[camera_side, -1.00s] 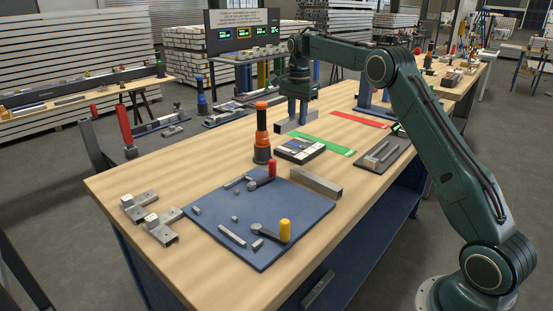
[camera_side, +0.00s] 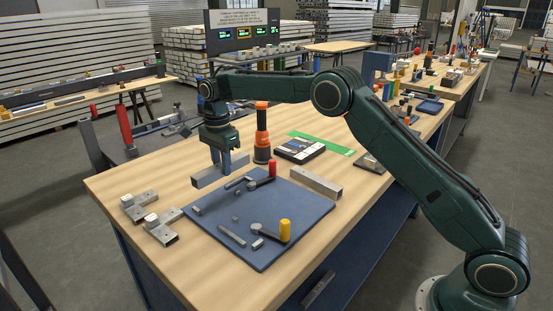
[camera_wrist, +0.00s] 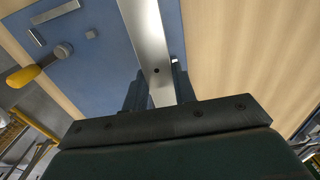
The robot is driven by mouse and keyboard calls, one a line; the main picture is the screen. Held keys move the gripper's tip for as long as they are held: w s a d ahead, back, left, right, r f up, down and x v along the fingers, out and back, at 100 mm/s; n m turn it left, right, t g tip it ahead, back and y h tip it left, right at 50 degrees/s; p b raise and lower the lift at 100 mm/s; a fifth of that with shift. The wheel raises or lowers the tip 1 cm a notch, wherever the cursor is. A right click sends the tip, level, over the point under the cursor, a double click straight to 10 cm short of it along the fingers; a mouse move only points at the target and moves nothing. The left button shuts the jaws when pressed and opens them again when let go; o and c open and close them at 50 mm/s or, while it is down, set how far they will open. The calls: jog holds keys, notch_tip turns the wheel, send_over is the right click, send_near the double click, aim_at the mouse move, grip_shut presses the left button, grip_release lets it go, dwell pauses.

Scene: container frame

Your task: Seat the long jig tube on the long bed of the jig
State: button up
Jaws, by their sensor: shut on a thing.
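My gripper (camera_side: 221,165) is shut on a grey metal tube (camera_side: 205,178), which appears to be the long jig tube. It holds the tube level, crosswise near the back-left edge of the blue jig plate (camera_side: 303,212). The tube looks above the surface; the exact gap cannot be told. In the wrist view the tube (camera_wrist: 146,35) runs between the two fingers (camera_wrist: 160,88), with the plate (camera_wrist: 100,65) beyond it. The jig carries small grey blocks and bars, a red-handled clamp (camera_side: 271,171) and a yellow-handled clamp (camera_side: 285,231). Which blocks form the long bed is unclear.
Another grey tube (camera_side: 316,183) lies right of the jig. An orange-and-black upright tool (camera_side: 262,135) and a dark flat box (camera_side: 300,150) stand behind it. Two metal brackets (camera_side: 139,206) lie left.

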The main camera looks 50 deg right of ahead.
jog(key=shift+f, duration=0.25)
send_over(225, 196)
jog(key=shift+w+f, duration=0.1)
jog(key=shift+f, duration=2.35)
jog(key=shift+f, duration=0.95)
dwell(0.5)
jog(key=o, duration=1.7)
jog(key=shift+r, duration=0.15)
jog(key=shift+r, duration=3.35)
jog(key=shift+r, duration=0.1)
